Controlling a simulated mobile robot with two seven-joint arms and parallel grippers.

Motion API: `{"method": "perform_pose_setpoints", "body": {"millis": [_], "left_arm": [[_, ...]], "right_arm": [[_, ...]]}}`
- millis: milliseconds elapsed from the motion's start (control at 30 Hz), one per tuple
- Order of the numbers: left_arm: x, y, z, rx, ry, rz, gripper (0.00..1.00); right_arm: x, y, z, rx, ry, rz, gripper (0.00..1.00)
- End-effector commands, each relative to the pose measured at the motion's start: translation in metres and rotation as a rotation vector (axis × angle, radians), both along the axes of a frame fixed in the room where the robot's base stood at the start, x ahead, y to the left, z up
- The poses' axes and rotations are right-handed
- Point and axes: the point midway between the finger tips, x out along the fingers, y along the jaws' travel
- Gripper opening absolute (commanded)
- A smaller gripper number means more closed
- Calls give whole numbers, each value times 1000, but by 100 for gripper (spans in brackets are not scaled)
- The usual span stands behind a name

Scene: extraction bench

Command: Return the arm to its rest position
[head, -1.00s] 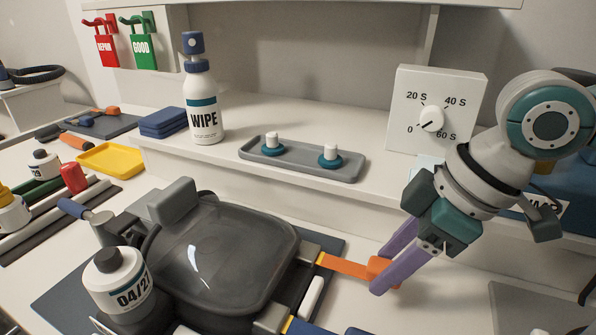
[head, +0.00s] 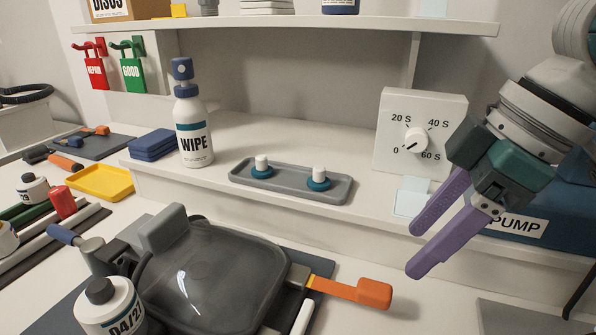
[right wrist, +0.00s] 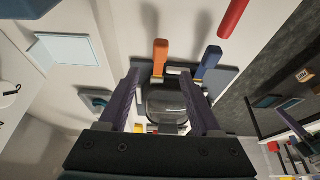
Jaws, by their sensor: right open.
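My right gripper (head: 440,238) is open and empty, its two purple fingers hanging in the air in front of the shelf, right of the timer dial. In the right wrist view its fingers (right wrist: 165,95) stand apart with nothing between them; the extraction device shows beyond. The orange lever (head: 358,292) sticks out to the right from the grey extraction device (head: 205,275), apart from the fingers. The lever also shows in the right wrist view (right wrist: 160,55).
A timer box (head: 398,120) and a blue pump (head: 545,215) stand close to the right arm. A grey tray with two white-topped pieces (head: 290,185), a wipe bottle (head: 192,130) and blue cloths (head: 153,144) are on the shelf. A white bottle (head: 110,308) stands at front left.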

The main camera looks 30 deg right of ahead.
Motion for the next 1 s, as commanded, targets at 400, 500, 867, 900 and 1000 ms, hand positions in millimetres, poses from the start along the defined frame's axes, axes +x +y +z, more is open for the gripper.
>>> {"method": "perform_pose_setpoints", "body": {"millis": [400, 500, 867, 900, 1000], "left_arm": [[0, -1, 0, -2, 0, 1, 0], [0, -1, 0, -5, 1, 4, 0], [0, -3, 19, -12, 1, 9, 0], [0, -3, 23, -12, 1, 8, 0], [0, -3, 33, -11, 1, 7, 0]], "right_arm": [[-1, -1, 4, 1, 1, 0, 65], [-1, -1, 4, 1, 1, 0, 65], [-25, 62, -15, 43, -18, 73, 65], [-30, 75, -16, 52, -29, 66, 65], [-42, 96, -17, 61, -50, 0, 65]]}}
